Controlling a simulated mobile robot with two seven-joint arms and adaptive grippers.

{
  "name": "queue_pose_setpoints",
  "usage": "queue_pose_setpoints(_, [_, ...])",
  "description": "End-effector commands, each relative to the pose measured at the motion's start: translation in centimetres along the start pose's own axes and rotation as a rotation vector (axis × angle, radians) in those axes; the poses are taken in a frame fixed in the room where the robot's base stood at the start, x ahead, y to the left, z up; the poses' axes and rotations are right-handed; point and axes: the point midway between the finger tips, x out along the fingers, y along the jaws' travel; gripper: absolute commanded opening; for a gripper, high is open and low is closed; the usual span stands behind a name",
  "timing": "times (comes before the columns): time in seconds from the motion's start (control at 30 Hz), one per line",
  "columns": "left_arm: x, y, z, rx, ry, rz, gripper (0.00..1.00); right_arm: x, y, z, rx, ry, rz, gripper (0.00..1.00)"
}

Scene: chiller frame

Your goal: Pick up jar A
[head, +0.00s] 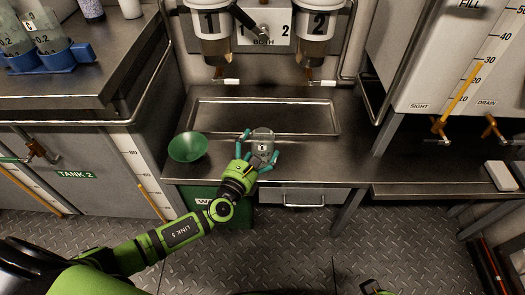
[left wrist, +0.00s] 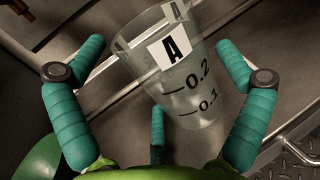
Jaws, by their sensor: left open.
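Jar A (head: 262,143) is a clear cup standing on the steel counter (head: 345,165), in front of a shallow tray. In the left wrist view jar A (left wrist: 178,65) shows a white label with a black A and the marks 0.2 and 0.1. My left gripper (head: 258,145) has green-teal fingers and is open around the jar. In the left wrist view the open fingers (left wrist: 160,75) stand on both sides of the jar, with a third finger behind its lower part; gaps show at both sides. My right gripper is not clearly in view.
A green funnel (head: 188,147) stands left of the jar. The shallow tray (head: 210,102) lies behind it, below two numbered containers (head: 210,35). A blue rack (head: 45,60) with marked cups is on the left counter. The counter right of the jar is clear.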

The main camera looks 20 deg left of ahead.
Motion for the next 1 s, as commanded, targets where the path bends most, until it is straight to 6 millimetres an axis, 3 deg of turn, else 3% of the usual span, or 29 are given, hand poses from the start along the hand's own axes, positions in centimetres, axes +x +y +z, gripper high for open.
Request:
queue_pose_setpoints(0.1, [1.20, -0.03, -0.09, -0.001, 0.001, 0.000, 1.00, -0.41, 0.04, -0.04, 0.000, 0.002, 0.001, 0.40])
queue_pose_setpoints(0.37, [1.40, -0.03, -0.06, -0.002, 0.002, 0.000, 1.00, -0.56, 0.06, -0.06, 0.001, 0.002, 0.001, 0.40])
queue_pose_setpoints(0.4, [1.39, -0.02, -0.06, -0.002, 0.002, 0.000, 0.84, -0.56, 0.06, -0.05, 0.001, 0.002, 0.001, 0.40])
queue_pose_setpoints(0.5, [1.38, -0.02, -0.06, -0.003, 0.002, 0.000, 0.51, -0.56, 0.07, -0.05, 0.001, 0.002, 0.001, 0.40])
queue_pose_setpoints(1.0, [1.38, 0.00, 0.38, -0.002, 0.001, 0.000, 0.50, -0.61, 0.06, -0.10, 0.001, 0.004, 0.001, 0.40])
